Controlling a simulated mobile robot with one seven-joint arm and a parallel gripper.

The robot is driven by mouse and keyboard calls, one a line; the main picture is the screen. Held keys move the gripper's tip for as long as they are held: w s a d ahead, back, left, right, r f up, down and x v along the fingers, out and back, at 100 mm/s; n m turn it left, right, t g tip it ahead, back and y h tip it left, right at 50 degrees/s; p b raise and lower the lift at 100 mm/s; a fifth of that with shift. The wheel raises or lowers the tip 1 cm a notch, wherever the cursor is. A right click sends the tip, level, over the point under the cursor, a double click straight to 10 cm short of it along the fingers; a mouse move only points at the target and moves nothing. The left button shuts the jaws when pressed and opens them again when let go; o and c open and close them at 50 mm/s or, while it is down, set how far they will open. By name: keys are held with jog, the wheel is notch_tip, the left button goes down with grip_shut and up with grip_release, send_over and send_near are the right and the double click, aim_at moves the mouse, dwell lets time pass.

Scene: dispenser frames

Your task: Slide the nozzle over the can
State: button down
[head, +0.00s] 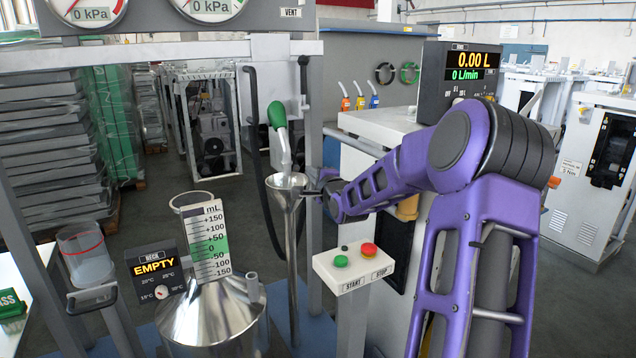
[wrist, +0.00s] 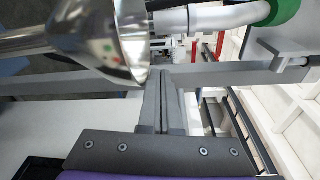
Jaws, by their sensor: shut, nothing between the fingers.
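The nozzle (head: 286,150) has a green handle and a grey spout pointing down into the mouth of a metal funnel (head: 288,182). The can (head: 213,318) is a shiny metal vessel with a conical top and a scaled neck, at the lower left, left of the funnel. My gripper (head: 310,193) is just right of the funnel, below the nozzle handle. In the wrist view its fingers (wrist: 163,85) are together and empty, close to the funnel rim (wrist: 133,40). The nozzle spout (wrist: 215,18) crosses above them there. Whether the fingers touch the funnel I cannot tell.
A START/STOP box (head: 353,265) stands below my arm. The dispenser cabinet with a display (head: 468,72) is behind it. A dark hose (head: 262,165) hangs left of the nozzle. An EMPTY sign (head: 155,272) and a glass beaker (head: 86,260) stand left of the can.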

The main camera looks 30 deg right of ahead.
aim_at(298, 182)
jog(key=shift+s+a+r, duration=0.15)
jog(key=shift+a+r, duration=0.05)
jog(key=shift+a, duration=0.8)
jog(key=shift+s+a+r, duration=0.1)
jog(key=shift+a+r, duration=0.05)
jog(key=shift+a, duration=0.8)
jog(key=shift+a, duration=0.1)
